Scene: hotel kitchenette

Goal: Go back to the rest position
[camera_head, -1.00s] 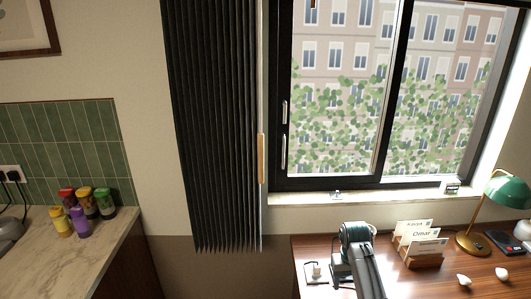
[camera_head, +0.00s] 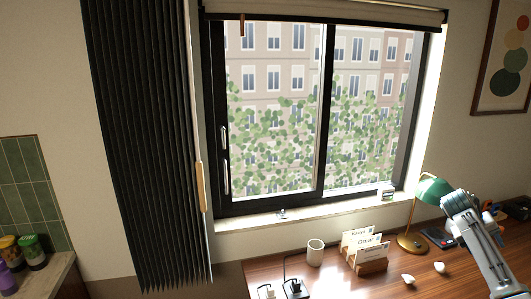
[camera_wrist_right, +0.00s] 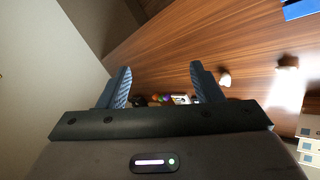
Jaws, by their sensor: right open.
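My right gripper (camera_wrist_right: 160,72) shows in the right wrist view with its two fingers spread wide apart and nothing held between them. It is beside the brown wooden desk (camera_wrist_right: 165,50), with a pale wall on the left of that view. My left gripper is not in view.
A white mug (camera_head: 315,252), a letter holder (camera_head: 372,266), a green lamp (camera_head: 432,190) and small white pieces (camera_head: 408,279) stand on the desk. Plugs (camera_head: 294,289) sit at its left. A dark curtain (camera_head: 140,150) hangs beside the window (camera_head: 320,110).

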